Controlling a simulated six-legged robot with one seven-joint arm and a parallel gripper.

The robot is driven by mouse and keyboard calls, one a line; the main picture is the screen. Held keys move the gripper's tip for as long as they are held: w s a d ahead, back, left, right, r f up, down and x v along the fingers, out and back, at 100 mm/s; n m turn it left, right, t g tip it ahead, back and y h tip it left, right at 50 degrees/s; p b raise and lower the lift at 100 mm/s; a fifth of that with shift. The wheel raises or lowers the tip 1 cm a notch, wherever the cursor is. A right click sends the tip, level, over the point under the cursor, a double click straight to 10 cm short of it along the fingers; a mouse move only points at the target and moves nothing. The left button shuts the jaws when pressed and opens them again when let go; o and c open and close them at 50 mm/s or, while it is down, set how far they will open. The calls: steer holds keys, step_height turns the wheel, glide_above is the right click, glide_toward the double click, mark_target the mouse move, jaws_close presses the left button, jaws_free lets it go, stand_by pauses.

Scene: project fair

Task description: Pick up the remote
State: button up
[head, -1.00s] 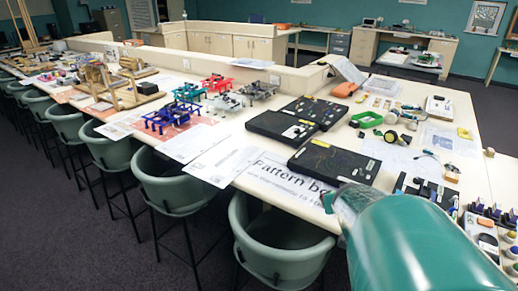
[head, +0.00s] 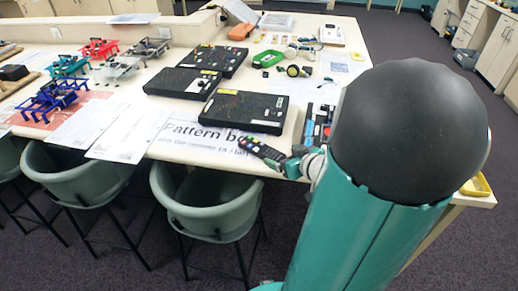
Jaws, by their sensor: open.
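A dark remote (head: 262,152) with coloured buttons lies near the front edge of the long white table, at the right end of a large "Pattern" sheet (head: 200,139). My gripper (head: 289,163) shows small and partly hidden beyond my big teal arm link, at the table edge just right of the remote. It is open and holds nothing that I can see. Whether a finger touches the remote is too small to tell.
Black pattern boards (head: 243,111) lie behind the remote. A green tray (head: 267,59) and small parts lie farther back. Blue and black items (head: 318,125) lie close behind my gripper. Green chairs (head: 208,195) stand along the front edge. My arm hides the table's right part.

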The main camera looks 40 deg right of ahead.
mark_target(260, 147)
steer(key=x, duration=1.2)
steer(key=shift+c, duration=0.3)
steer(key=shift+s, duration=0.1)
steer(key=c, duration=1.1)
steer(key=shift+c, duration=0.6)
steer(key=shift+a, duration=0.1)
